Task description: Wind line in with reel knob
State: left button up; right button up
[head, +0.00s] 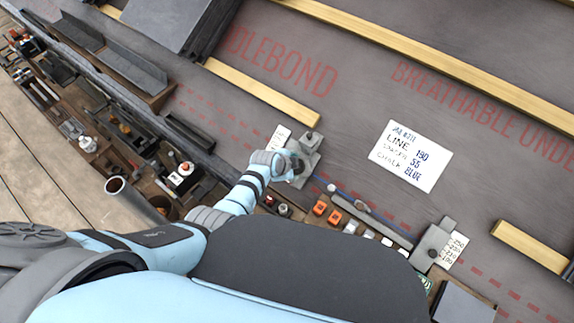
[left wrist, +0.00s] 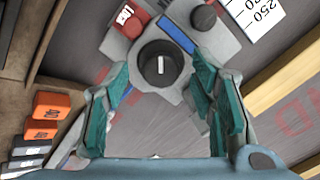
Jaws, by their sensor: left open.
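My left gripper (head: 297,166) is at a grey metal device (head: 309,144) on the dark roof sheet. In the left wrist view the teal fingers of the gripper (left wrist: 162,95) are open and apart. A round black knob (left wrist: 160,64) on the grey body (left wrist: 118,48) shows between and beyond the fingertips; I cannot tell if they touch it. A second dark knob (left wrist: 203,18), a red part (left wrist: 131,22) and a blue strip (left wrist: 178,33) are on the same body. A thin blue line (head: 345,190) runs right from the device. My right gripper is not in view.
A second grey device (head: 432,245) stands at the lower right beside a number scale (head: 453,250). Orange blocks (head: 320,208) lie along the tray edge. A handwritten card (head: 410,155) lies on the sheet. Wooden battens (head: 262,91) cross the roof.

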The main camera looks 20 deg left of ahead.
pick_arm(q)
jog(key=v, duration=1.1)
jog(key=shift+s, duration=0.2)
